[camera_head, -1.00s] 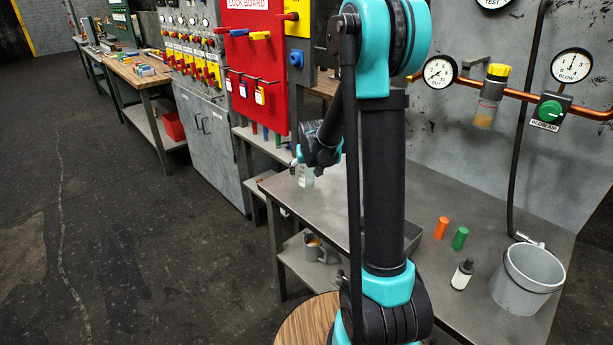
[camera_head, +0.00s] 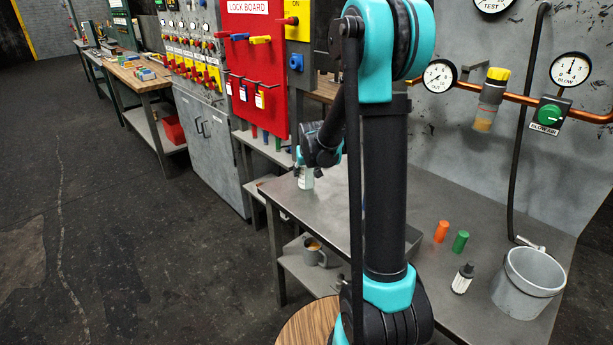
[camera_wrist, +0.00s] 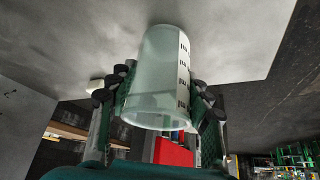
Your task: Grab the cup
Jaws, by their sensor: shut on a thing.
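The cup is a clear, pale-green, see-through beaker with a white strip of dark marks, seen between my fingers in the wrist view (camera_wrist: 160,75). My gripper (camera_wrist: 158,95) is shut on it, with a dark-padded finger on each side. In the head view the cup (camera_head: 306,180) shows small at the left edge of the grey metal bench (camera_head: 400,190), below my wrist. My fingertips are mostly hidden there. I cannot tell whether the cup's base touches the bench top.
An orange cylinder (camera_head: 441,231), a green cylinder (camera_head: 460,241), a small black-topped bottle (camera_head: 463,278) and a grey bucket (camera_head: 527,282) stand at the bench's right. A grey mug (camera_head: 315,253) sits on the lower shelf. The red lock board (camera_head: 255,70) rises behind.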

